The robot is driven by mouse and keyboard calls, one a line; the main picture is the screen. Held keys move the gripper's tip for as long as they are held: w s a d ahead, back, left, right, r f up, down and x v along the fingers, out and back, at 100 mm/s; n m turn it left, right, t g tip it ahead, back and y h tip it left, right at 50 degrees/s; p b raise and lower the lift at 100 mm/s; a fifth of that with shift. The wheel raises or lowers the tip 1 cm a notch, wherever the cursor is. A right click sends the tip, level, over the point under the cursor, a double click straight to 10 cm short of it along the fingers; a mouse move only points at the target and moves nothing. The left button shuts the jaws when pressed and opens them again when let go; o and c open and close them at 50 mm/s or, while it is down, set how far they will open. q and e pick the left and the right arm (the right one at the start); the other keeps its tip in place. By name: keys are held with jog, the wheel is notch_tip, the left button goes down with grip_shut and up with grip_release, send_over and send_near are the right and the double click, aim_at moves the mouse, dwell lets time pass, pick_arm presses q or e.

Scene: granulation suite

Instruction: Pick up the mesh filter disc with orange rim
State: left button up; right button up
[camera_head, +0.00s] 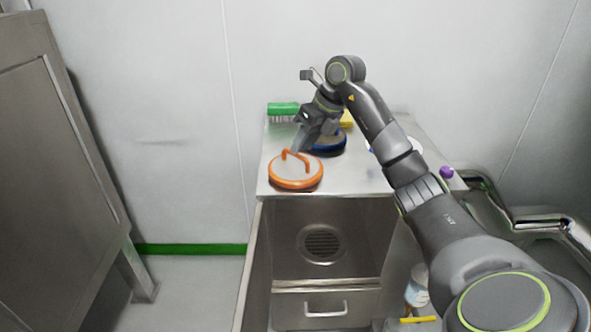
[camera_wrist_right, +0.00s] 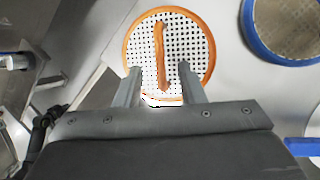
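The mesh filter disc with orange rim (camera_head: 295,183) lies on the steel counter at its front left in the head view, its orange handle bar standing across the top. In the right wrist view the disc (camera_wrist_right: 197,47) shows its white perforated mesh and handle. My right gripper (camera_head: 299,147) is above the disc's back edge. Its two fingers (camera_wrist_right: 157,76) are apart in the wrist view, one on each side of the handle's near end, with nothing between them gripped. My left gripper is in neither view.
A blue-rimmed mesh disc (camera_head: 328,151) sits just behind and right of the orange one. A green brush (camera_head: 283,110) lies at the back left of the counter (camera_head: 362,180). An open sink with a drain (camera_head: 321,243) is in front. A purple item (camera_head: 446,172) is at right.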

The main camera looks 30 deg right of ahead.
aim_at(301, 171)
jog(key=x, duration=0.2)
jog(key=shift+w+f, duration=0.15)
jog(key=shift+f, duration=0.15)
grip_shut()
jog(key=shift+r, duration=0.15)
